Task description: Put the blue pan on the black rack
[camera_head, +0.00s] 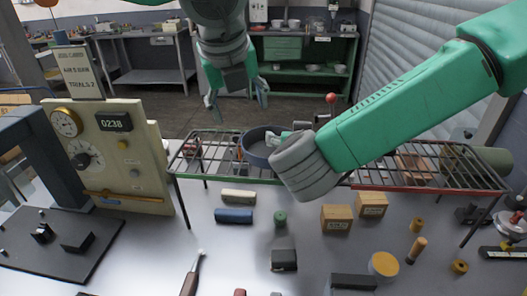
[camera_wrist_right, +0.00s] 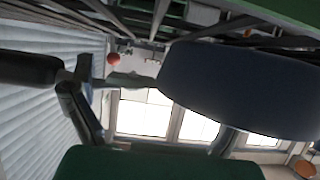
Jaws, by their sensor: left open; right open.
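The blue pan (camera_head: 257,146) sits at the wire racks, over the right end of the green-edged rack (camera_head: 203,168). A red-edged rack (camera_head: 430,187) stands to the right; its wires look dark. My right gripper (camera_head: 287,137) is beside the pan, mostly hidden behind my grey wrist. In the right wrist view the pan (camera_wrist_right: 240,90) is large and close, and the open right fingers (camera_wrist_right: 100,85) show left of it. I cannot tell if they touch it. My left gripper (camera_head: 237,100) hangs open and empty behind the green-edged rack.
A panel with gauges (camera_head: 110,155) stands at the left. Wooden blocks (camera_head: 337,218), a green cylinder (camera_head: 280,218) and a screwdriver (camera_head: 192,275) lie on the grey table in front of the racks. A red knob (camera_head: 331,98) rises behind the racks.

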